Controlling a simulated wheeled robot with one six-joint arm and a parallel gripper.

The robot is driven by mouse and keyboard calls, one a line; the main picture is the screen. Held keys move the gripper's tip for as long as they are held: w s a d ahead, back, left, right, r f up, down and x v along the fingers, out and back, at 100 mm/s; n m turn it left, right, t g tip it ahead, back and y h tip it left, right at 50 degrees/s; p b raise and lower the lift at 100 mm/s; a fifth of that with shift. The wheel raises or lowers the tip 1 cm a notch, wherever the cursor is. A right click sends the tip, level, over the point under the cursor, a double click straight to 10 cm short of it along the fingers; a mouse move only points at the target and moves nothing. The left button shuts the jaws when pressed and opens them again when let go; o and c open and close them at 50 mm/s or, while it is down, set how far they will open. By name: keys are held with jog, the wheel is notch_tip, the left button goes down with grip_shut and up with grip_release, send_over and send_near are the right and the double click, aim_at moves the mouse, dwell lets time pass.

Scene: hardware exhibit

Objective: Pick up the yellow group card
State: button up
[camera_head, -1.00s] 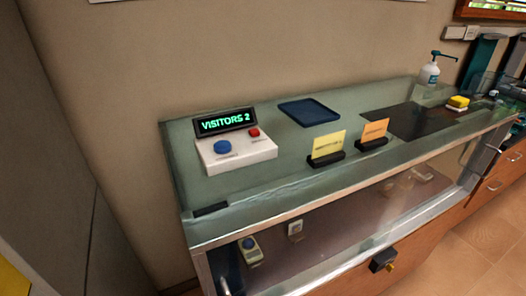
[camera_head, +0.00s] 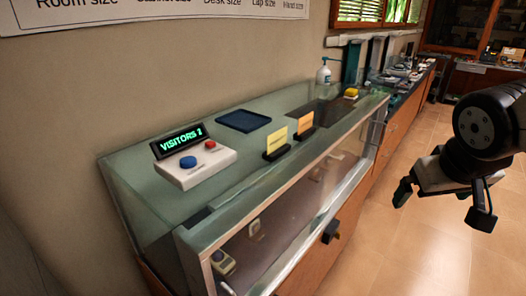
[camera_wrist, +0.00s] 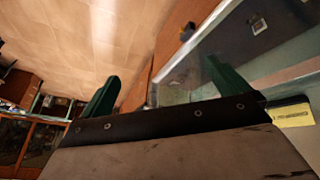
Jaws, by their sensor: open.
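The yellow group card (camera_head: 277,138) stands upright in a small black holder on the glass counter top, left of a similar orange card (camera_head: 305,122) in its own holder. In the wrist view a yellow card (camera_wrist: 291,114) shows at the right edge, partly cut off by my gripper body. My gripper (camera_head: 441,205) hangs to the right of the counter, over the floor, well apart from the cards. Its two dark green fingers (camera_wrist: 158,84) are spread, with nothing between them.
The glass display counter (camera_head: 225,182) carries a white visitor counter box (camera_head: 195,165) with blue and red buttons, a dark blue tray (camera_head: 243,121), a sanitizer bottle (camera_head: 323,76) and a yellow block (camera_head: 351,93). The tiled floor (camera_head: 400,255) right of the counter is clear.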

jog(key=w+a+r+n+t, duration=0.15)
jog(key=w+t, duration=0.25)
jog(key=w, duration=0.8)
jog(key=n+y, duration=0.9)
jog(key=y, duration=0.4)
send_near(278, 145)
jog(key=shift+m, duration=0.25)
jog(key=x, duration=0.4)
jog(key=shift+w+a+r, duration=0.15)
jog(key=shift+a+r, duration=0.05)
jog(key=shift+y, duration=0.3)
jog(key=x, duration=0.5)
jog(key=f+x, duration=0.1)
jog(key=x, duration=0.1)
jog(key=shift+w+a, duration=0.15)
jog(key=shift+c, duration=0.3)
jog(key=c, duration=0.9)
